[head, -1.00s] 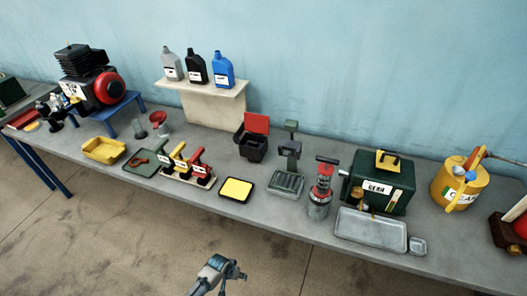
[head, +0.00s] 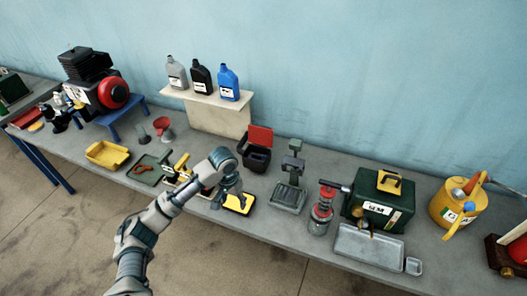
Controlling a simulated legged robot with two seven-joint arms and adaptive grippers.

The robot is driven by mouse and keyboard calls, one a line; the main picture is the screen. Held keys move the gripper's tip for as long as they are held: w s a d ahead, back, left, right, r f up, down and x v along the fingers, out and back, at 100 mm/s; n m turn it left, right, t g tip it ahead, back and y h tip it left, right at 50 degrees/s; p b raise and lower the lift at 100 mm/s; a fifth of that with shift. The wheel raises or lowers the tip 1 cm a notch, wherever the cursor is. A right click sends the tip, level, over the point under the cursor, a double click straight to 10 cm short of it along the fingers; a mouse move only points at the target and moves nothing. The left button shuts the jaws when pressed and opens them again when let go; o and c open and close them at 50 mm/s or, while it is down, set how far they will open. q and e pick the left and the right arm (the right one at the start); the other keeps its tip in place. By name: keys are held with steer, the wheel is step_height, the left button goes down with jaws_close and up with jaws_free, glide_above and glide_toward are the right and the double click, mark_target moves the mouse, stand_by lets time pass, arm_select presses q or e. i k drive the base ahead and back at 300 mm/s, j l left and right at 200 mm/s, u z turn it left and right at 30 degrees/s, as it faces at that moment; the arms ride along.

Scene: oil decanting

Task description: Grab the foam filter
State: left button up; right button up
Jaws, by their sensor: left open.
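A yellow foam filter (head: 235,203) lies flat in a shallow black tray (head: 247,212) near the front edge of the bench. My left gripper (head: 229,197) is open, pointing down at the filter, and covers part of it and of the tray. I cannot tell whether the fingers touch it. My right gripper is not in view.
Small pumps with yellow and red handles (head: 181,164) stand close left, partly behind my arm. A black bin with a red lid (head: 257,150) stands behind. A grey stand (head: 290,185) and a red-topped jar (head: 321,212) are to the right.

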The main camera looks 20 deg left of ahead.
mark_target(257, 156)
steer(key=i, duration=1.25)
